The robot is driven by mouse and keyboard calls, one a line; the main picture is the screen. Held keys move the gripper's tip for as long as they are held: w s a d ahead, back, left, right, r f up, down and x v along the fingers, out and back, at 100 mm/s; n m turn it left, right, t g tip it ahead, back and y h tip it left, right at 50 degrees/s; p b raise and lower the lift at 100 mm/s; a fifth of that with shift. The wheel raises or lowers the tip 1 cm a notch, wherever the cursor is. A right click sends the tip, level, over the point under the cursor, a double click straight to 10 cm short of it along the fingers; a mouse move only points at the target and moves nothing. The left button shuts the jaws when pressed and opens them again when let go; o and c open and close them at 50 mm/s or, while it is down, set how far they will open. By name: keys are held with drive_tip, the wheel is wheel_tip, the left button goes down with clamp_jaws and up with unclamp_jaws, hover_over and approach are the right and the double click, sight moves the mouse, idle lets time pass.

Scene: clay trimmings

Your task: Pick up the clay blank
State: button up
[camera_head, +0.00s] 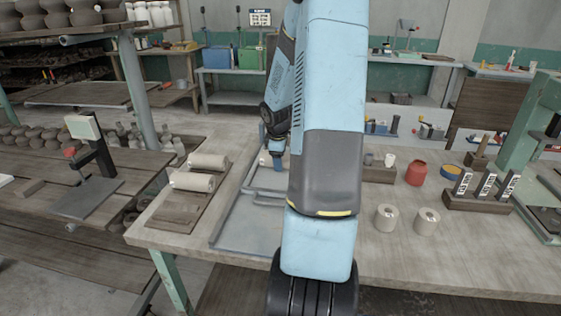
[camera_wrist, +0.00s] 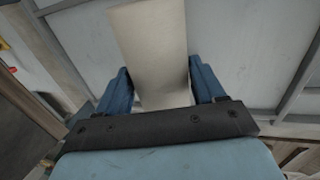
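A pale cylindrical clay blank (camera_wrist: 152,45) lies between the two blue fingers of my gripper (camera_wrist: 162,88) in the wrist view. In the head view my gripper (camera_head: 278,163) is low over the grey tray (camera_head: 228,232), largely hidden behind my arm. A small pale part of the blank (camera_head: 264,159) shows beside it. I cannot tell whether the blank touches the tray.
Two more pale cylinders (camera_head: 193,182) lie on a wooden board (camera_head: 178,212) left of the tray. Two pale rolls (camera_head: 386,218), a red jar (camera_head: 416,173) and a wooden block with labelled items (camera_head: 478,202) stand to the right. The table's front right is clear.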

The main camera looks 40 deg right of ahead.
drive_tip(key=c, duration=1)
drive_tip(key=shift+c, duration=0.4)
drive_tip(key=shift+r, duration=0.15)
